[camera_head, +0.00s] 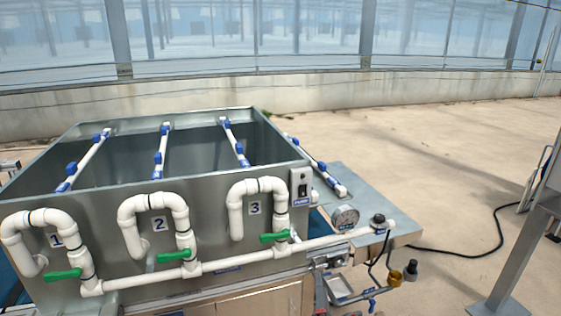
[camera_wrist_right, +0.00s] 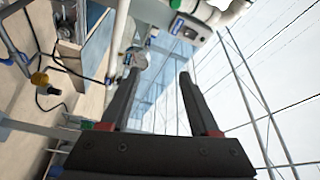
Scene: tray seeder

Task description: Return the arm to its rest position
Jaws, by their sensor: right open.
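My right gripper (camera_wrist_right: 159,75) shows in the right wrist view, with its two dark fingers apart and nothing between them. The wrist view is tilted, and the fingers point toward the piping, a round gauge and the bright greenhouse wall. No gripper can be made out in the head view. The metal seeder tank (camera_head: 225,262) fills the left and middle of the head view. Its white pipe loops are labelled 1, 2 and 3. Green valve handles (camera_head: 174,256) sit below the loops. My left gripper is in neither view.
A pressure gauge (camera_head: 345,217) and a switch box (camera_head: 300,187) are at the tank's right end. A black cable (camera_head: 470,252) runs over the pale floor. A grey metal post (camera_head: 520,245) stands at the right. Open floor (camera_head: 430,150) lies behind and right of the tank.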

